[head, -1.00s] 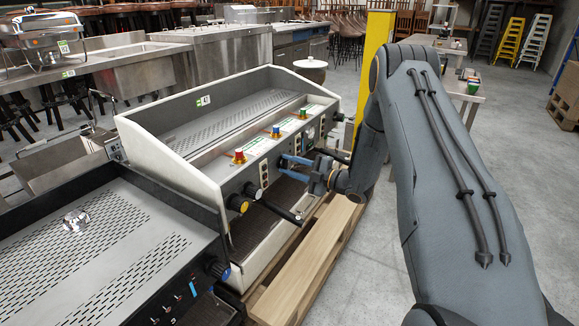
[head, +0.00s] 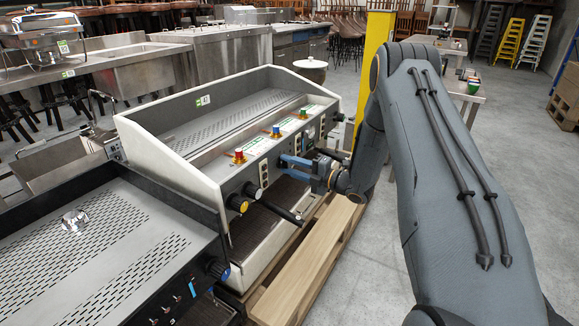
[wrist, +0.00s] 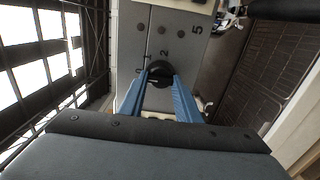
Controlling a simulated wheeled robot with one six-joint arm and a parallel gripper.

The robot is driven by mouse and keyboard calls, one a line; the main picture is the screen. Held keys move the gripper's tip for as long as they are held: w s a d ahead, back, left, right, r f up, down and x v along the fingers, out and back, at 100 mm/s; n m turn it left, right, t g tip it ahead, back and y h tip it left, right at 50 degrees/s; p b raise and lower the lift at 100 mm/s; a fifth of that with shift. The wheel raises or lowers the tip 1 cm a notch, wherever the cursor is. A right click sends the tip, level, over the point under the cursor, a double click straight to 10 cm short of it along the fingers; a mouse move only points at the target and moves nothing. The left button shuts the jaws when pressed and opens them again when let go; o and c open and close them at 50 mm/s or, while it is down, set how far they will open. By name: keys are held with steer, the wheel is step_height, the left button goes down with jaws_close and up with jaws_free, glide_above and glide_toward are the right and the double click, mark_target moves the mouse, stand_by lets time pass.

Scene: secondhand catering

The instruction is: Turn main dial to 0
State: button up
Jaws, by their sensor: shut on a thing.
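The main dial (wrist: 160,72) is a small round black knob on a grey panel in the wrist view. My gripper's blue fingers (wrist: 160,85) are shut on the dial, one on each side. The dial's pointer direction cannot be made out. In the head view my gripper (head: 293,162) meets the front panel of the white-sided espresso machine (head: 170,145), and the dial is hidden behind the fingers.
Red and blue knobs (head: 238,157) sit above. A wooden pallet (head: 300,270) lies below. Open concrete floor is at the right.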

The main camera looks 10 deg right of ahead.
steer(key=o, duration=1.1)
steer(key=shift+c, duration=0.2)
steer(key=v, duration=0.8)
steer(key=shift+w, duration=0.1)
